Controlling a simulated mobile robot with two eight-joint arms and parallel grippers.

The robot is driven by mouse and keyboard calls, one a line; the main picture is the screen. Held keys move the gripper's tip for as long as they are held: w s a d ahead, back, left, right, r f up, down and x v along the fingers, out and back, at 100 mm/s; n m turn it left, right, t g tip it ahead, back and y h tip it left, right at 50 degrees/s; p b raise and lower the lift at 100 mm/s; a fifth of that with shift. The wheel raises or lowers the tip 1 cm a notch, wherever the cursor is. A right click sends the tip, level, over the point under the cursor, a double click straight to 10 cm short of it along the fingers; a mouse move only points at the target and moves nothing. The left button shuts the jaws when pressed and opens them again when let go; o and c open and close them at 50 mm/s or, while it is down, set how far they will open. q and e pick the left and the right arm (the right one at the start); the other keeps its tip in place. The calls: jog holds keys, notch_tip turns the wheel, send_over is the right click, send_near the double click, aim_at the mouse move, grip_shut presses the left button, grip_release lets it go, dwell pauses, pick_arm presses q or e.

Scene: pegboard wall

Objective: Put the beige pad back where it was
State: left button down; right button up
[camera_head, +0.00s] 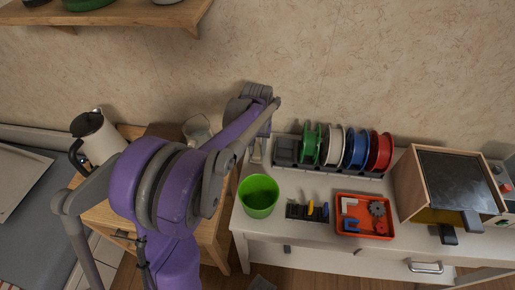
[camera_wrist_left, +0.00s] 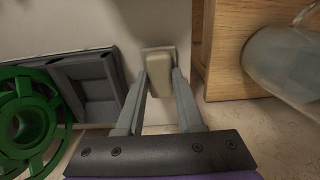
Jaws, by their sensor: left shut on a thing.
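The beige pad (camera_wrist_left: 158,72) is a small rounded block, seen in the left wrist view between the fingertips of my left gripper (camera_wrist_left: 158,88). The gripper is shut on it. A pale rim shows at the pad's far end; I cannot tell whether the pad touches the white surface below. In the head view my left gripper (camera_head: 257,153) is at the back left of the white table (camera_head: 285,232), just left of the spool rack (camera_head: 286,154). The pad cannot be made out clearly there. My right gripper is not in view.
The rack holds green (camera_head: 310,144), white, blue and red spools. A green cup (camera_head: 259,196), a small tool holder (camera_head: 306,212) and a red tray (camera_head: 365,215) stand in front. A wooden cabinet (camera_head: 210,222) with a glass jar (camera_head: 197,129) and kettle (camera_head: 100,138) is left.

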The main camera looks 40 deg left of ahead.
aim_at(257, 151)
pick_arm(q)
jog(key=shift+f, duration=0.2)
jog(key=c, duration=0.5)
grip_release()
jog(key=shift+c, duration=0.2)
jog(key=shift+r, duration=0.15)
jog(key=shift+r, duration=0.3)
notch_tip(257, 151, up, 12)
jog(key=p, duration=0.1)
jog(key=shift+f, duration=0.2)
